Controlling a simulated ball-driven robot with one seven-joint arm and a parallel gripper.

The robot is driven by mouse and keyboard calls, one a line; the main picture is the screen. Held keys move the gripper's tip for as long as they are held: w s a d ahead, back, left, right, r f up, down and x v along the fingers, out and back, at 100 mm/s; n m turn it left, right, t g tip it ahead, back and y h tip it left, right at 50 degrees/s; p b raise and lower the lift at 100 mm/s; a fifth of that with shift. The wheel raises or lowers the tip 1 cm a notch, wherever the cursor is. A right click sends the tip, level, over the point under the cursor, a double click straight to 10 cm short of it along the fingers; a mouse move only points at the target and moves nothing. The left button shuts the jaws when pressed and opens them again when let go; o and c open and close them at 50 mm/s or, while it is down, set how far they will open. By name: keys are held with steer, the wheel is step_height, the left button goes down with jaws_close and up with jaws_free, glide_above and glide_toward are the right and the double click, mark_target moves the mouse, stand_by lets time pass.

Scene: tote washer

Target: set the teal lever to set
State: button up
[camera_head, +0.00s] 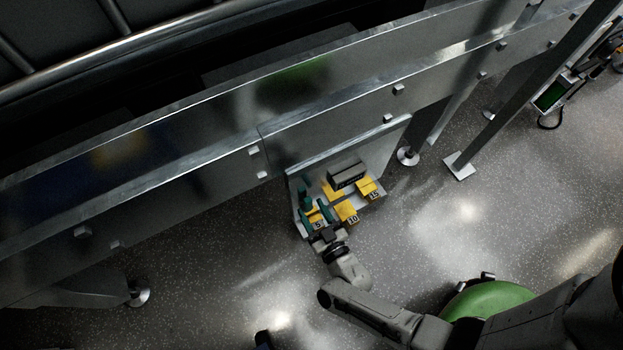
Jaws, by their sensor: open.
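The teal lever (307,198) stands at the left side of a grey panel (386,134) fixed to the metal frame. Teal parts show on both sides of a yellow block marked 5. My gripper (322,230) is open at the panel's lower left, close to the teal parts and the yellow block (318,217). It partly hides the lower end of the lever, and I cannot tell whether it touches it. The lever's set mark cannot be made out.
Yellow blocks marked 10 (346,211) and 15 (369,188) sit right of the lever, below a dark box (346,174). A long steel beam (205,172) runs above the panel. A support foot (407,156) stands to the right. The speckled floor (220,270) at lower left is mostly clear.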

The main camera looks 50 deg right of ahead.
steer(key=p+v, duration=0.1)
steer(key=v, duration=0.8)
steer(key=shift+s+a, duration=0.15)
steer(key=shift+s, duration=0.2)
